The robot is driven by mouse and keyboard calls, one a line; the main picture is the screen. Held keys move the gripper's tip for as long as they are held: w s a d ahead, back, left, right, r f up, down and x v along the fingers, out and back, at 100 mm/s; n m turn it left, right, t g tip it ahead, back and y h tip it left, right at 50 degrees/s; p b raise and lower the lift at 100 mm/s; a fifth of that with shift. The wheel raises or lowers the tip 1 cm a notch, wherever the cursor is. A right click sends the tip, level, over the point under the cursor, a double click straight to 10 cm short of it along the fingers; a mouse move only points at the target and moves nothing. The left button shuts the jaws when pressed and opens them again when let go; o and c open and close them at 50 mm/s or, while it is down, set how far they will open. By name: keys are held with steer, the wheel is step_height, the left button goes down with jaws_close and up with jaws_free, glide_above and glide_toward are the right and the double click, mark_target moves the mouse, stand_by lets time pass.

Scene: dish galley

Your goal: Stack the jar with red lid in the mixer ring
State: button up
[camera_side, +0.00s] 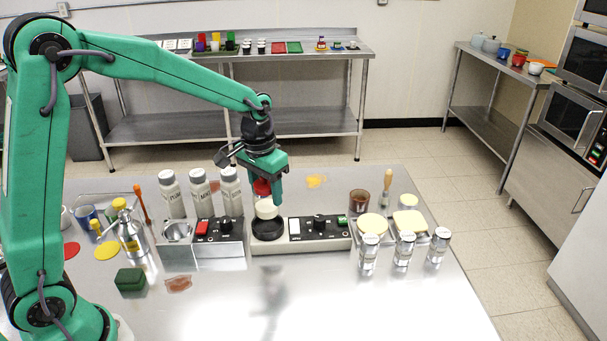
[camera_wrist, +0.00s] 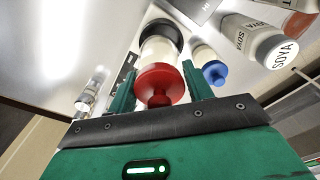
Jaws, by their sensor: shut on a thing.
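My gripper (camera_side: 268,190) is shut on the jar with the red lid (camera_side: 266,210), holding it by the lid. The jar has a pale, cream body and looks upright in the side view. The black mixer ring (camera_side: 268,233) sits at the left end of a pale mixer base (camera_side: 325,244). The jar's bottom is at or just above the ring; I cannot tell whether it touches. In the wrist view the red lid (camera_wrist: 160,85) is between the two green fingers (camera_wrist: 157,82), and the dark ring (camera_wrist: 166,30) shows beyond the jar body (camera_wrist: 158,50).
Several white bottles (camera_side: 200,193) stand behind and left of the ring. A unit with a red switch (camera_side: 215,236) is close on its left. The front of the table is mostly clear.

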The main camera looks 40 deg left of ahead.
mark_target(267, 204)
steer(key=shift+w+a+f, duration=0.15)
steer(key=shift+a, duration=0.1)
steer(key=shift+f, duration=2)
steer(key=shift+f, duration=0.35)
steer(key=o, duration=1.2)
steer(key=r, duration=1.2)
steer(key=shift+s, duration=0.4)
steer(key=shift+r, duration=0.35)
steer(key=shift+s, duration=0.1)
